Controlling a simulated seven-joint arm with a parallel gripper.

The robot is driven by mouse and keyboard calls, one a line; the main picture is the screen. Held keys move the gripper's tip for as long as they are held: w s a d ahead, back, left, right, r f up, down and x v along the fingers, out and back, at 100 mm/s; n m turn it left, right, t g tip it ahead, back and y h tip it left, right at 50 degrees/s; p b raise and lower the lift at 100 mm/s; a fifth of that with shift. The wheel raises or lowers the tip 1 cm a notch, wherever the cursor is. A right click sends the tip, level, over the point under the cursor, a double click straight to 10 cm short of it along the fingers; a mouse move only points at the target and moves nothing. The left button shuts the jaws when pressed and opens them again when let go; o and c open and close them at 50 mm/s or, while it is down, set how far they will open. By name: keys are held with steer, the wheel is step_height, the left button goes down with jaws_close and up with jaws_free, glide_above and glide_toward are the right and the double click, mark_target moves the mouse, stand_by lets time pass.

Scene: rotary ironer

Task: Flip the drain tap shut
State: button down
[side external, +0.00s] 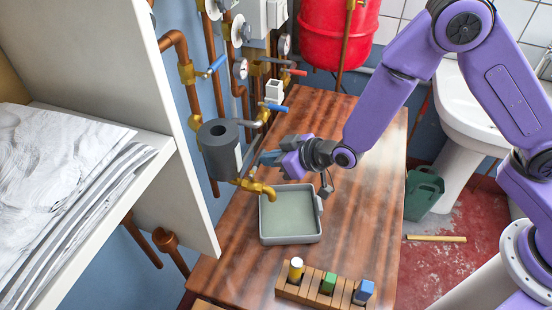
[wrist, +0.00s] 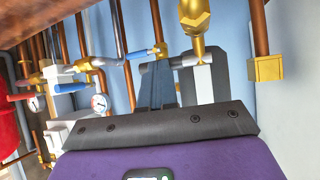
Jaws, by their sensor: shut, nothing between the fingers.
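The drain tap (side external: 252,186) is a brass tap under a dark grey cylinder (side external: 218,148) on the wall pipes. Its spout hangs over a grey square tray (side external: 290,240). My gripper (side external: 262,159) is shut and empty, just above and right of the tap, close to the cylinder. In the wrist view, brass fittings of the tap (wrist: 195,22) show at the top.
Copper pipes, gauges and valves with blue (side external: 275,107) and red (side external: 294,72) levers crowd the wall behind. A rack with coloured blocks (side external: 325,287) stands at the table's front. A white shelf panel (side external: 180,150) closes the left side. The wooden table (side external: 365,205) is clear right of the tray.

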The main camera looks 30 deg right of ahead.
steer(key=shift+w+d, duration=0.1)
steer(key=shift+w, duration=0.35)
steer(key=shift+s, duration=0.15)
steer(key=w+d+v, duration=0.1)
steer(key=d+v, duration=0.1)
steer(key=v, duration=1.2)
steer(key=s+d+r+n+g, duration=0.1)
steer(key=s+d+n+g, duration=0.15)
steer(key=s, duration=0.35)
steer(key=s+d+r+n+g, duration=0.1)
steer(key=s+d+g, duration=0.1)
steer(key=s+g, duration=0.35)
steer(key=s+d+r+n+g+h, duration=0.1)
steer(key=s+d+h, duration=0.4)
steer(key=s+d, duration=0.5)
steer(key=d+r+n, duration=0.1)
steer(key=d+r, duration=0.1)
steer(key=d, duration=0.1)
steer(key=shift+d+r+h, duration=0.2)
steer(key=shift+d+h, duration=0.05)
steer(key=shift+h, duration=0.05)
